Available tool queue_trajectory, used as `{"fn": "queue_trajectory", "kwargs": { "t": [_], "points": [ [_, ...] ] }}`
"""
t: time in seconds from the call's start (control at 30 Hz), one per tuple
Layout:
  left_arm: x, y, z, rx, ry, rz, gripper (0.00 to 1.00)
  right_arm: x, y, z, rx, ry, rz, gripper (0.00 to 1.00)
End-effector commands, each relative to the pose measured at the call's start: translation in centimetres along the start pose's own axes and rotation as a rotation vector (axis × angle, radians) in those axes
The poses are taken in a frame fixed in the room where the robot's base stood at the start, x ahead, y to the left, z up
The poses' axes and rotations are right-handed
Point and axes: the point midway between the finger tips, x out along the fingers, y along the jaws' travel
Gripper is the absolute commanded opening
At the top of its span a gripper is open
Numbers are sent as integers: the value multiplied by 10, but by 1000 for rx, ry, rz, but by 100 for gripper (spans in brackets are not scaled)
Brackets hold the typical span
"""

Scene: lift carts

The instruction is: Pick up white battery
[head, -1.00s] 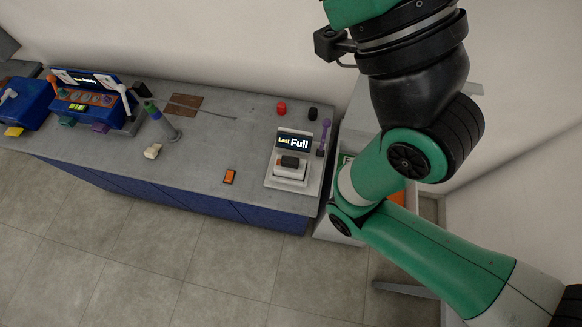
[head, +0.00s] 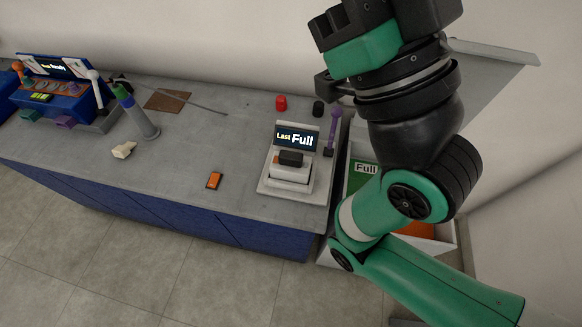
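A small off-white, uneven block (head: 124,149) lies on the grey counter, left of centre; it is too small to tell whether it is a battery. A white device (head: 292,172) with a lit "Last Full" display stands at the counter's right end. A dark block (head: 290,158) sits on its white upper part. My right arm fills the right side, apart from all of these. The black notched part (head: 343,18) at its upper end may be the gripper; no fingers show clearly. My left gripper is out of view.
An orange block (head: 214,180) lies near the counter's front edge. A grey-green cylinder (head: 138,113) stands behind the off-white block. A blue console (head: 62,95) is at left, a red knob (head: 281,103) at the back. A bin labelled "Full" (head: 366,168) is partly behind my arm.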

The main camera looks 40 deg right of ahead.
Motion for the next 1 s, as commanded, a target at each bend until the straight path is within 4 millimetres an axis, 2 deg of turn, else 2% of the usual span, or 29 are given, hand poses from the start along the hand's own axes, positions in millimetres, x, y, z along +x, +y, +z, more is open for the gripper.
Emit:
{"fn": "queue_trajectory", "kwargs": {
  "t": [0.23, 0.27, 0.8, 1.0],
  "points": [
    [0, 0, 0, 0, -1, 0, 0, 0, 0, 0, 0, -1, 0, 0],
    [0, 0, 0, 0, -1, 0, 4, 0, 0, 0, 0, -1, 0, 0],
    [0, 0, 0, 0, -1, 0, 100, 0, 0, 0, 0, -1, 0, 0],
    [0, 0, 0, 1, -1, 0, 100, 0, 0, 0, 0, -1, 0, 0]
  ]
}}
